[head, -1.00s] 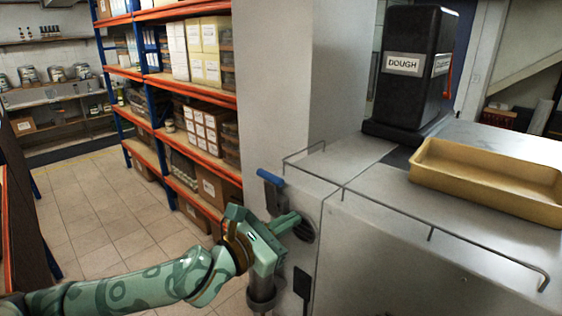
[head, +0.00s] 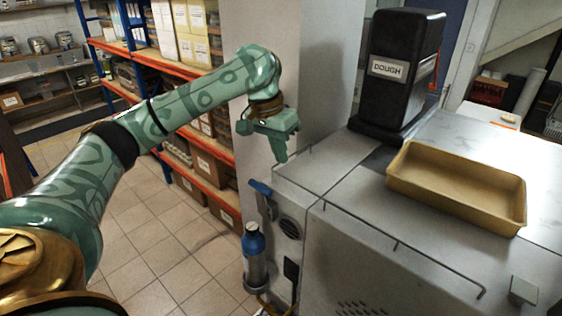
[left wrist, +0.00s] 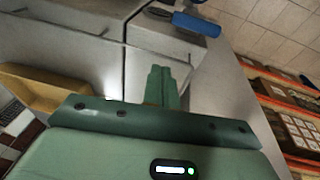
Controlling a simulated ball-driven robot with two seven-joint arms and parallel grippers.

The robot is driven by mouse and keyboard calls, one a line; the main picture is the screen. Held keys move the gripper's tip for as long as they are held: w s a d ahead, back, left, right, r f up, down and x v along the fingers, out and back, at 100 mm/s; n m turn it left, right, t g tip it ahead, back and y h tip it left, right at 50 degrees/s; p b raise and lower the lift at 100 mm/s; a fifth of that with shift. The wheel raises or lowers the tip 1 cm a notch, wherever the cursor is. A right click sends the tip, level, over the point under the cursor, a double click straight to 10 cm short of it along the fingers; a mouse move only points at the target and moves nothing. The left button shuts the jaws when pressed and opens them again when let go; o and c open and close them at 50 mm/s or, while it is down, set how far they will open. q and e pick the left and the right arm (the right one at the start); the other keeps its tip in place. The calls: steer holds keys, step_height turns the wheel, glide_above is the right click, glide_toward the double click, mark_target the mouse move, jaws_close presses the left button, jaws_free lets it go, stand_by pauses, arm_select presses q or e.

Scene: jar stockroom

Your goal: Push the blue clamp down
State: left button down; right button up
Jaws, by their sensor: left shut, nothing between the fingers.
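The blue clamp (head: 260,187) is a short blue lever on the upper side of the grey metal machine, near its top left corner. It sticks out to the left and tilts slightly. In the left wrist view it is the blue bar (left wrist: 196,23) at the top, beyond the fingers. My left gripper (head: 281,157) is shut and empty, fingers pointing down, above and slightly right of the clamp in the head view, apart from it. Its closed fingers (left wrist: 162,84) show in the left wrist view. My right gripper is not seen.
A blue-topped bottle (head: 254,246) stands below the clamp, beside the machine. A thin rail (head: 397,244) edges the machine top (head: 340,178), which holds a black dough container (head: 395,98) and a tan tray (head: 455,220). Shelves (head: 205,158) stand at the left, behind my arm.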

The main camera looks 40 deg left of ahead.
mark_target(277, 184)
arm_select(q)
steer(key=shift+y, duration=0.8)
steer(key=a+f, duration=0.1)
steer(key=f, duration=0.1)
steer(key=w+f, duration=0.1)
steer(key=f, duration=0.2)
steer(key=w+a+f, duration=0.1)
steer(key=f, duration=0.1)
steer(key=shift+a+f+b, duration=0.3)
steer(key=shift+f+b, duration=0.1)
steer(key=shift+s+a+f, duration=0.1)
steer(key=shift+s+f, duration=0.1)
steer(key=shift+f, duration=0.1)
steer(key=shift+s+a+r+p, duration=0.1)
steer(key=shift+s+r+p, duration=0.15)
steer(key=shift+s, duration=0.65)
steer(key=shift+s+a+r+p, duration=0.1)
steer(key=shift+s+r+p, duration=0.15)
steer(key=shift+s, duration=0.65)
steer(key=shift+d+f, duration=0.1)
steer(key=shift+w, duration=0.2)
steer(key=shift+f, duration=0.1)
